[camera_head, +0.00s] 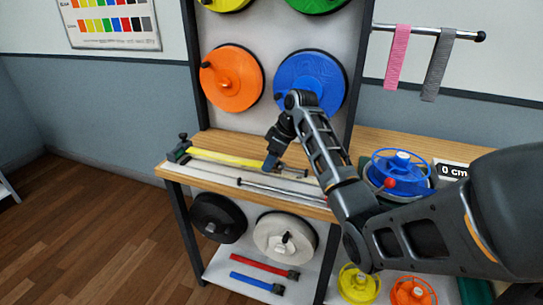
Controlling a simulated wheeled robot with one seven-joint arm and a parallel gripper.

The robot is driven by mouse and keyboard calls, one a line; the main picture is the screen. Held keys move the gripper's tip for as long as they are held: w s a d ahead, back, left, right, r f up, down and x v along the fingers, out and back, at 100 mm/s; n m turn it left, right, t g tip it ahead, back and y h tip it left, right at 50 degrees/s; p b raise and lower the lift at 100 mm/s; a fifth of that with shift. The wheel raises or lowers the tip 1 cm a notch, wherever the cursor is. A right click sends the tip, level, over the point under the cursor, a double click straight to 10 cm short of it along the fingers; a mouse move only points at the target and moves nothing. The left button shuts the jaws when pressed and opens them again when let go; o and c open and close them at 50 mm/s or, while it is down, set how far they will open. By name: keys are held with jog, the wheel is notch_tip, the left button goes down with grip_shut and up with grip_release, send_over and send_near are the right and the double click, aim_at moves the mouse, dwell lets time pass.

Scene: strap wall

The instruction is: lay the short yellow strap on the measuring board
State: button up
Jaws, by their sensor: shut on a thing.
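The yellow strap (222,157) stretches from near the dark green clamp (180,150) at the left to my gripper. It runs along the pale measuring board (207,170) on the wooden bench. My gripper (270,166) points down at the strap's right end and is shut on it, low over the board. I cannot tell whether the strap touches the board along its whole length. The jaws are small and partly hidden by my wrist.
A metal rod (280,191) lies along the bench front. Orange (231,78) and blue reels (311,75) hang behind. Red (250,264) and blue straps (257,282) lie on the lower shelf. Pink (397,55) and grey straps (437,65) hang from a rail at right.

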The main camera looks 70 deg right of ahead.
aim_at(272, 182)
jog(key=shift+f+b, duration=1)
jog(key=shift+f, duration=1.55)
jog(key=o, duration=1.2)
jog(key=v, duration=0.7)
jog(key=shift+s+r+b, duration=0.15)
jog(key=shift+r+b, duration=0.15)
jog(key=shift+r, duration=0.1)
